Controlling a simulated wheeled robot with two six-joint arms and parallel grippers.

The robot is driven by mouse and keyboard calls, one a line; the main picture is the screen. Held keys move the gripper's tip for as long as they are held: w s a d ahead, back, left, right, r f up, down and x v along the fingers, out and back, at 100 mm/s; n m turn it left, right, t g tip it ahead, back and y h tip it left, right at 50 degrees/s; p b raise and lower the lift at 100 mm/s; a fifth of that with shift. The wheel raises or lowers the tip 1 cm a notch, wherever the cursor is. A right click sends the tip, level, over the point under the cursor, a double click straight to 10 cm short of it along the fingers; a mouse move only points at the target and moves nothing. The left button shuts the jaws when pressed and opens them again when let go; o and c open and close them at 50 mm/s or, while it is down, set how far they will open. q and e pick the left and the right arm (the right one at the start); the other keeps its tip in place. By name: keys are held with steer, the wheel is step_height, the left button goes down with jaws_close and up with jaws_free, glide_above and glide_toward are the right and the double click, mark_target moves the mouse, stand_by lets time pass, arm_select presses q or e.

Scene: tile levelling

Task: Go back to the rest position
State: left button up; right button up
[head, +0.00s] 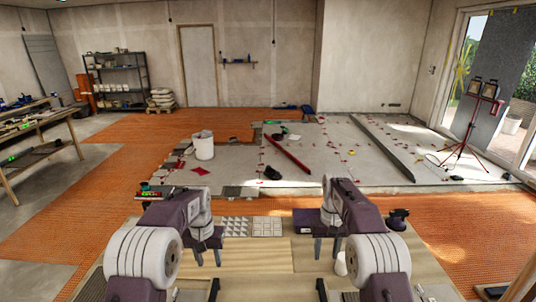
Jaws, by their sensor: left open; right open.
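My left gripper (207,257) hangs over the wooden board (262,262) in front of me, its two dark fingers apart and pointing down, with nothing seen between them. My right gripper (327,249) hangs over the right part of the same board, also with its fingers apart and empty. The two grippers are well apart from each other. Whether the fingertips touch the board cannot be told.
Patterned tiles (267,227) lie between the arms at the board's far edge. A dark suction-cup-like tool (398,219) stands right of my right arm. A white bucket (203,145) and a red bar (287,154) are on the floor beyond. A workbench (45,135) stands left.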

arm_select(q)
steer(key=s+r, duration=0.4)
steer(key=s, duration=0.7)
arm_select(e)
steer(key=s+r, duration=0.6)
steer(key=s, duration=0.6)
arm_select(q)
steer(key=s+f, duration=0.3)
steer(key=s, duration=0.4)
steer(key=s+f, duration=0.3)
steer(key=s, duration=0.4)
steer(key=shift+s+d+f, duration=0.25)
steer(key=shift+s+f, duration=0.05)
steer(key=shift+s, duration=0.05)
arm_select(e)
steer(key=s+f+t, duration=0.1)
steer(key=s+f, duration=0.9)
steer(key=s, duration=0.5)
steer(key=shift+s+a, duration=0.2)
steer(key=shift+a, duration=0.05)
arm_select(q)
steer(key=shift+s, duration=0.1)
arm_select(e)
steer(key=shift+s, duration=0.1)
